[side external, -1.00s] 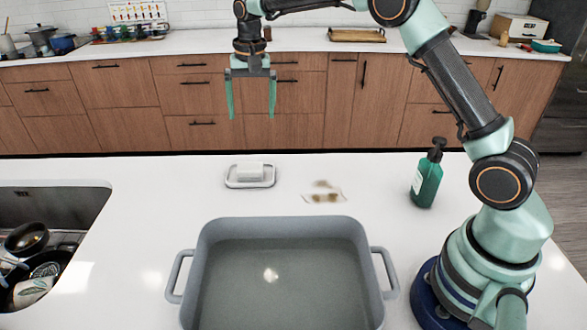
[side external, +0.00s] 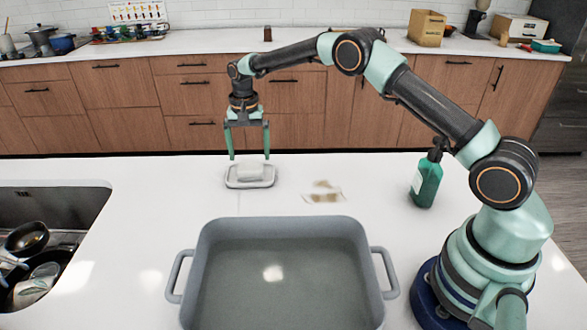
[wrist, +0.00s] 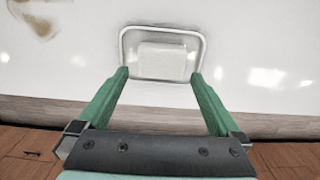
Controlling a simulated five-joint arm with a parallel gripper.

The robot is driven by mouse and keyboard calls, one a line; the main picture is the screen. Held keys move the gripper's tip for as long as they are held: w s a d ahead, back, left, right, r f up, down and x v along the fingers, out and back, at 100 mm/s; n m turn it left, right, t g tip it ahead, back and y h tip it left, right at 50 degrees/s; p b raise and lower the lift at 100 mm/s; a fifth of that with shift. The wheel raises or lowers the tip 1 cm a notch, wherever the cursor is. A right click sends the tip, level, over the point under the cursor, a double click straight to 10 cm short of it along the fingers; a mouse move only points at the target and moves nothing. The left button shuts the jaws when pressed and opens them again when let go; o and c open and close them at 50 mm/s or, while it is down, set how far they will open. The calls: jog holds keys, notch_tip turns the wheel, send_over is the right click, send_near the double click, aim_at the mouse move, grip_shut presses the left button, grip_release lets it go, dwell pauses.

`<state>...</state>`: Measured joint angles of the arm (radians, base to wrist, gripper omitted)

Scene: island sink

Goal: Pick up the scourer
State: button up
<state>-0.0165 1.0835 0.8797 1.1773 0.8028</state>
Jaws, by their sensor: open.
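A small white block (side external: 250,170), seemingly the scourer, lies in a shallow white dish (side external: 250,185) at the far side of the white counter. The block also shows in the wrist view (wrist: 162,60), inside the dish's rim (wrist: 163,30). My gripper (side external: 249,156) points down with its two green fingers apart and empty. Its tips look just above the dish, one toward each side of the block. In the wrist view my gripper (wrist: 159,73) shows the block between and slightly beyond the fingertips. Contact is not visible.
A large grey basin (side external: 205,290) of water stands in front of the dish. A green soap bottle (side external: 426,182) stands to the right. A brown stain (side external: 324,195) marks the counter between them. A sink with dishes (side external: 40,215) is at left.

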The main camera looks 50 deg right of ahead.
aim_at(250, 166)
jog(key=f, duration=0.4)
jog(key=shift+s+a+f, duration=0.1)
jog(key=shift+a+f, duration=0.15)
jog(key=shift+f, duration=0.15)
jog(key=c, duration=1.2)
notch_tip(250, 166, up, 20)
jog(key=shift+r, duration=0.1)
